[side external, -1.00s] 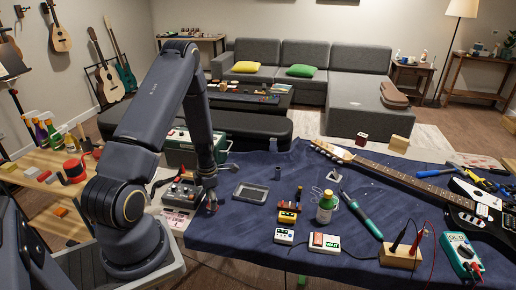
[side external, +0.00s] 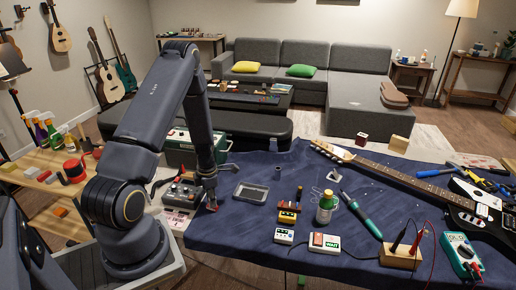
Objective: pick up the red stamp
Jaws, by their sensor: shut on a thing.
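The red stamp (side external: 212,208) shows as a small red patch at the fingertips of my gripper, over the left edge of the blue cloth. My gripper (side external: 211,202) points down and is shut on it. The fingers hide much of the stamp. I cannot tell whether it still touches the cloth.
A grey effects unit (side external: 180,193) stands just left of my gripper, and an empty grey tray (side external: 251,192) lies to its right. Bare blue cloth (side external: 230,235) is in front.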

